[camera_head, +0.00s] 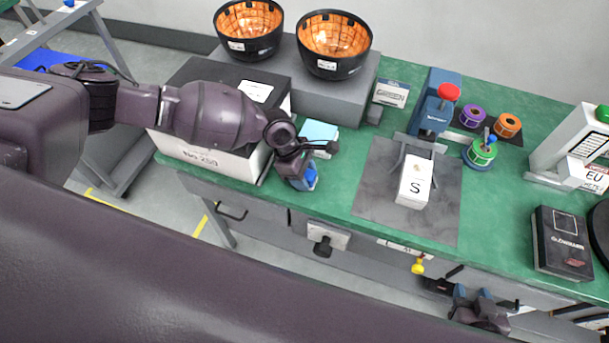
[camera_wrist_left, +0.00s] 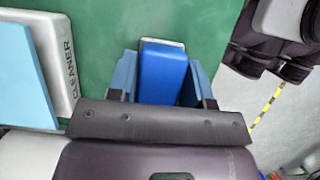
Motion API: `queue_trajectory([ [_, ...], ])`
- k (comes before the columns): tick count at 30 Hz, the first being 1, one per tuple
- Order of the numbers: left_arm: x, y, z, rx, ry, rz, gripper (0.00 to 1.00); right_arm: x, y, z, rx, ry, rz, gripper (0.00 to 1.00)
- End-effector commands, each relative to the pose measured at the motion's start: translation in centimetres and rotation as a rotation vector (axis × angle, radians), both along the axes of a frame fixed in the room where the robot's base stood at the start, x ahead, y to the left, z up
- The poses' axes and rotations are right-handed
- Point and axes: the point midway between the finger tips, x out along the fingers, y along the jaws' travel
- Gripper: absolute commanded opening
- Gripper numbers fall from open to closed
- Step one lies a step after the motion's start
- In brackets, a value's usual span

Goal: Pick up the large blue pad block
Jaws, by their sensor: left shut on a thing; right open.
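The large blue pad block (camera_wrist_left: 163,72) shows in the left wrist view between the fingers of my left gripper (camera_wrist_left: 165,85). The gripper is shut on it. In the head view my left gripper (camera_head: 305,178) is at the front edge of the green bench, with a bit of blue showing at its fingers. Whether the block touches the bench I cannot tell. My right gripper (camera_head: 485,308) is open and empty at the lower right, in front of the bench.
A white cleaner box with a light blue pad (camera_head: 319,133) stands just behind my left gripper. A white block marked S (camera_head: 414,182) stands on a grey mat (camera_head: 375,205). Two dark bowls (camera_head: 249,28) sit on a grey riser. A black box (camera_head: 562,242) is at right.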

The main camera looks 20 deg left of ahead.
Motion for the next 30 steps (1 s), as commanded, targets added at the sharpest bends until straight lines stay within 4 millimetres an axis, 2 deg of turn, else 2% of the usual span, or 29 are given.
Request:
queue_trajectory([
  [5,0.0,0.0,0.6,0.0,0.0,0.0,0.22,-0.3,-0.1,0.0,-0.001,0.005,-0.001,0.43],
  [8,0.0,0.0,1.8,-0.002,-0.001,-0.001,0.22,-0.5,-0.1,0.1,-0.001,0.01,-0.003,0.43],
  [11,0.1,0.0,3.7,-0.001,-0.002,0.0,0.22,-0.8,-0.1,0.3,0.0,0.013,-0.005,0.43],
  [24,0.0,0.0,14.6,-0.001,-0.003,-0.002,0.22,-0.5,-0.1,1.6,-0.001,0.006,-0.004,0.43],
  [30,0.0,0.0,18.0,0.0,-0.002,-0.001,0.22,0.0,0.0,2.1,0.0,-0.004,-0.001,0.43],
])
